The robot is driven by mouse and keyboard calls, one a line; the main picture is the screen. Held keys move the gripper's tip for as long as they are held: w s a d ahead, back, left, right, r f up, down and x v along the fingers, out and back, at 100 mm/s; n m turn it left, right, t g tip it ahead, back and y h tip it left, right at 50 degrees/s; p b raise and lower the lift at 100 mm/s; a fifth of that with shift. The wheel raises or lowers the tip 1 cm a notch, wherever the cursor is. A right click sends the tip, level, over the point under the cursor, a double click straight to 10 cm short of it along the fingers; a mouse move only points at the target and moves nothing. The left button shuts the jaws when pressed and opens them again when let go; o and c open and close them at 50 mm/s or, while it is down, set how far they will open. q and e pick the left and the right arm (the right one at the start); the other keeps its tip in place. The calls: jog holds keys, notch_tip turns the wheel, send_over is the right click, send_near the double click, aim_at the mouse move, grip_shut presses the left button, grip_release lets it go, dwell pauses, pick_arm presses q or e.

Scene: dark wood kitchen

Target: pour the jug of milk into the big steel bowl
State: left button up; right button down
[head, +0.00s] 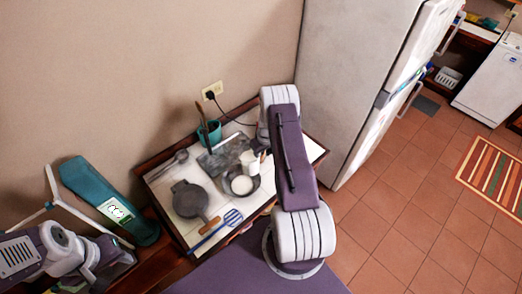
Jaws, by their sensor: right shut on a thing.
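The steel bowl (228,189) stands on the white worktop near its middle and has white content in it. The small white jug (249,158) is at the bowl's far rim, overlapping it in the head view. My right gripper (262,157) is shut on the jug, on its right side. My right arm hides part of the gripper. The jug's exact tilt and any stream of milk are too small to tell. My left gripper (98,262) is at the lower left, well away from the bowl, and its jaws are unclear.
A dark round pan (189,199) and a blue spatula (216,229) lie left of and before the bowl. A grey board (217,157) and teal utensil holder (210,133) are behind it. A tall fridge (350,80) stands right. A teal object (105,195) is left.

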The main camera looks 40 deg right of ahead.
jog(key=shift+f, duration=0.1)
jog(key=shift+d+f, duration=0.2)
jog(key=shift+d, duration=0.05)
pick_arm(q)
jog(key=f+b, duration=0.2)
jog(key=b, duration=0.1)
jog(key=d+f+b, duration=0.1)
jog(key=f+b, duration=0.1)
jog(key=f, duration=0.1)
jog(key=shift+w+f+b, duration=0.1)
jog(key=shift+f+b, duration=0.05)
jog(key=shift+b, duration=0.25)
pick_arm(e)
jog(key=h, duration=0.1)
jog(key=d+r+h, duration=0.1)
jog(key=h, duration=0.1)
jog(key=shift+d, duration=0.25)
pick_arm(q)
jog(key=shift+a, duration=0.1)
pick_arm(e)
jog(key=shift+a, duration=0.1)
jog(key=shift+d+g+h, duration=0.25)
jog(key=shift+g+h, duration=0.05)
jog(key=shift+a+n+h, duration=0.15)
jog(key=shift+n+h, duration=0.15)
